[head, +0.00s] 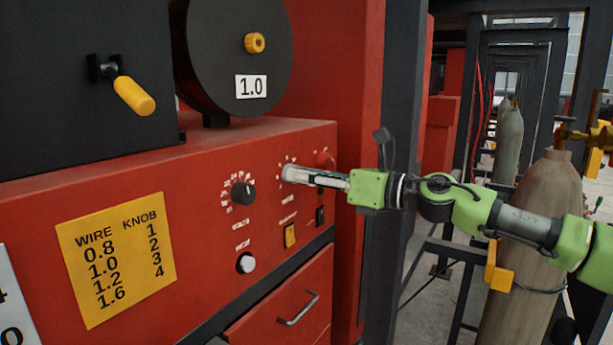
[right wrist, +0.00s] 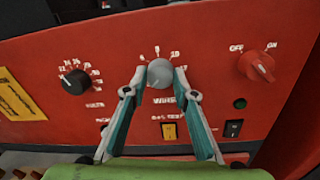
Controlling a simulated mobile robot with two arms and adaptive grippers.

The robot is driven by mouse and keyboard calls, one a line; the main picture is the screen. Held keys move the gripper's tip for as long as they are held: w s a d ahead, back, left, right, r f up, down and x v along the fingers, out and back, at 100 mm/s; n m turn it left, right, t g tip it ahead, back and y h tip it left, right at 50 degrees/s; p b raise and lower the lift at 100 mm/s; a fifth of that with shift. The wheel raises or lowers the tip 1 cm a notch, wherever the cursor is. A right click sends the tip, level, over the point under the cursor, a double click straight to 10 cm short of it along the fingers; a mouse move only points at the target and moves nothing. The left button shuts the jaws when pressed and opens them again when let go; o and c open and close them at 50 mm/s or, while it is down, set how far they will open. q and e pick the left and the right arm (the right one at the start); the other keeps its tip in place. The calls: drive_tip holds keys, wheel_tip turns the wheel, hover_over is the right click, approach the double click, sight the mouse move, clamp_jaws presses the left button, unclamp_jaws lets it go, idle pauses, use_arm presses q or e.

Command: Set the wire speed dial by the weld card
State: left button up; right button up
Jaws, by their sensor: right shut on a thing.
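The wire dial (right wrist: 160,74) is a round grey knob on the red panel, with printed numbers around it and the label WIRE below. My right gripper (right wrist: 160,78) is shut on it, one finger on each side; in the head view the gripper (head: 290,174) hides most of the dial. The yellow weld card (head: 117,255) on the panel lists wire 0.8, 1.0, 1.2, 1.6 against knob 1, 2, 3, 4. The black wire spool (head: 215,55) carries a white label (head: 251,87) reading 1.0. The dial's pointer is too small to read. My left gripper is out of view.
The black volts dial (head: 243,193) is left of the wire dial. A red on-off switch (right wrist: 257,66) is to its right. A yellow button (head: 290,236) and a black rocker switch (head: 320,215) sit below. A gas cylinder (head: 535,220) stands at the right, behind my arm.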

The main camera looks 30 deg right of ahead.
drive_tip(key=shift+s+a+f+n+t+h+p, duration=0.15)
drive_tip(key=shift+n+h+p, duration=0.25)
drive_tip(key=shift+n, duration=5.45)
drive_tip(key=shift+w+f+n+t+h+p, duration=0.1)
drive_tip(key=shift+n+h+p, duration=0.3)
drive_tip(key=shift+n, duration=5.4)
drive_tip(key=shift+s+a+f+n+t+h+p, duration=0.15)
drive_tip(key=shift+n+p, duration=0.45)
drive_tip(key=shift+n, duration=5.25)
drive_tip(key=shift+w+d, duration=0.1)
